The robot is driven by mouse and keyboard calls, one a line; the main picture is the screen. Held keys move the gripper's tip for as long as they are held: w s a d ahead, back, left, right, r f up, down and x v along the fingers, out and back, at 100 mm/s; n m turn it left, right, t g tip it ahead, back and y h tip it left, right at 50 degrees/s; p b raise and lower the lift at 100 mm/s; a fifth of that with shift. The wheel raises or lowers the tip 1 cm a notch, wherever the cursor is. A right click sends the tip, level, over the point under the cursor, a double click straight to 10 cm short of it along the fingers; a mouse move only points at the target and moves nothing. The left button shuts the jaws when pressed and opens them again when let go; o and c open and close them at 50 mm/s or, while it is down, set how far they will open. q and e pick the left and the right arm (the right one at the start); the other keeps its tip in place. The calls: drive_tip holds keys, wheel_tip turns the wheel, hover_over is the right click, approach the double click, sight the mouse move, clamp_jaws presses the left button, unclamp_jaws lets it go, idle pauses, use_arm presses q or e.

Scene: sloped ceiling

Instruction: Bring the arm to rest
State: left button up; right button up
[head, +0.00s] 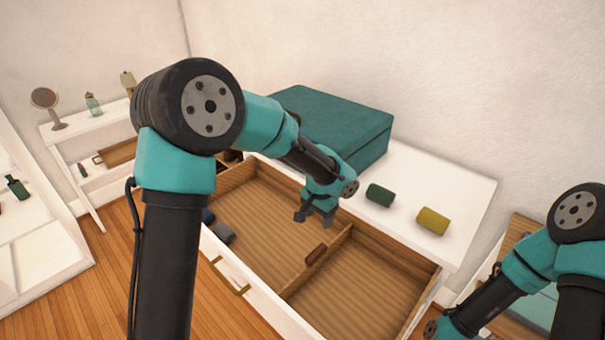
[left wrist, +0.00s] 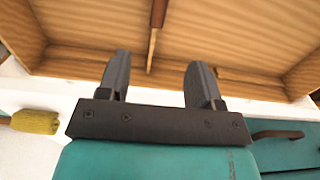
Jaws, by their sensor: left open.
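My left gripper (head: 316,215) is open and empty above the pulled-out drawer, near its back edge and left of the wooden divider (head: 342,242). In the left wrist view its two grey fingers (left wrist: 158,82) stand well apart with nothing between them. The drawer's wooden floor (left wrist: 90,25) shows beyond them. My right arm shows at the right of the head view, but its gripper is out of frame.
Dark green (head: 380,195) and yellow (head: 432,221) rolls lie on the white top, beside a teal box (head: 335,125). Grey (head: 223,233) and blue (head: 208,215) rolls lie in the drawer's left compartment. A small brown piece (head: 316,254) is at the divider. The right compartment is clear.

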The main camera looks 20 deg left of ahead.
sight(317, 252)
use_arm(q)
wheel_tip(317, 252, down, 15)
drive_tip(key=shift+r, duration=0.1)
idle(0.6)
